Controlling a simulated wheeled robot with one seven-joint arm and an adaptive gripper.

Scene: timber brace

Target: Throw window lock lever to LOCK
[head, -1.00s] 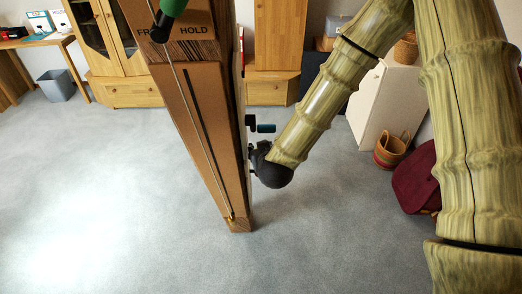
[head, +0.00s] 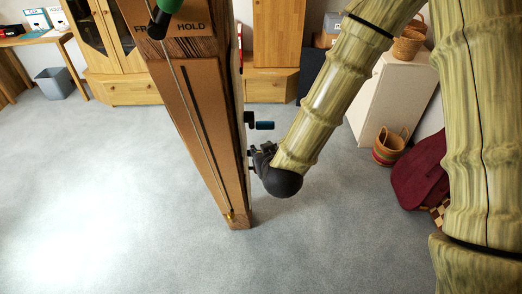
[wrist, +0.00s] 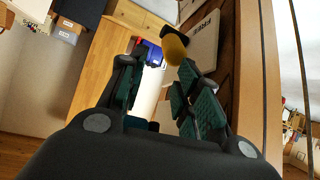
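A tall timber post (head: 205,130) stands in front of me. A dark lever with a blue grip (head: 264,126) sticks out from the post's right side. My gripper (head: 257,158) is beside that side, below the blue grip; its fingers are small here. In the wrist view my gripper (wrist: 160,68) is open, its green-padded fingers apart. A yellow rounded knob (wrist: 176,49) lies just beyond the right finger, near a white lettered plate (wrist: 204,36). I cannot tell which handle is the window lock lever.
A wooden cabinet (head: 132,92) and a grey bin (head: 54,84) stand at the back left. A white cabinet (head: 392,100), a basket (head: 389,149) and a dark red item (head: 418,173) are at the right. The grey floor (head: 110,190) is clear around the post.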

